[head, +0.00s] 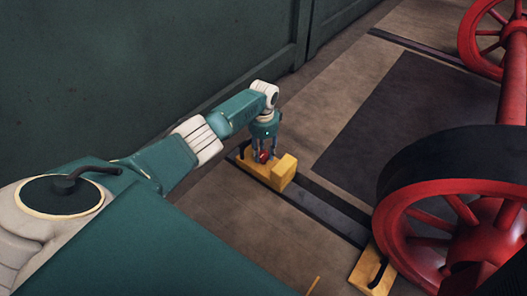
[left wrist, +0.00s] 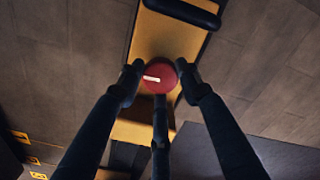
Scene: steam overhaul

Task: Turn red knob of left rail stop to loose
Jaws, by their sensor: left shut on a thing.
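The red knob (left wrist: 160,74) sits on the yellow rail stop (left wrist: 170,38) and carries a white mark on its left part. In the head view the rail stop (head: 285,171) lies on a dark rail, and the knob (head: 263,156) shows small between my fingers. My left gripper (left wrist: 160,80) points down from above, with its fingers around the knob and shut on it. In the head view my left gripper (head: 265,152) hides part of the knob. My right gripper is not in view.
A large red wheel (head: 415,215) with a dark rim stands at the right. Another yellow block (head: 372,272) with a black handle lies by it. A dark floor panel (head: 385,120) lies behind the rail. A green wall (head: 140,60) stands at the left.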

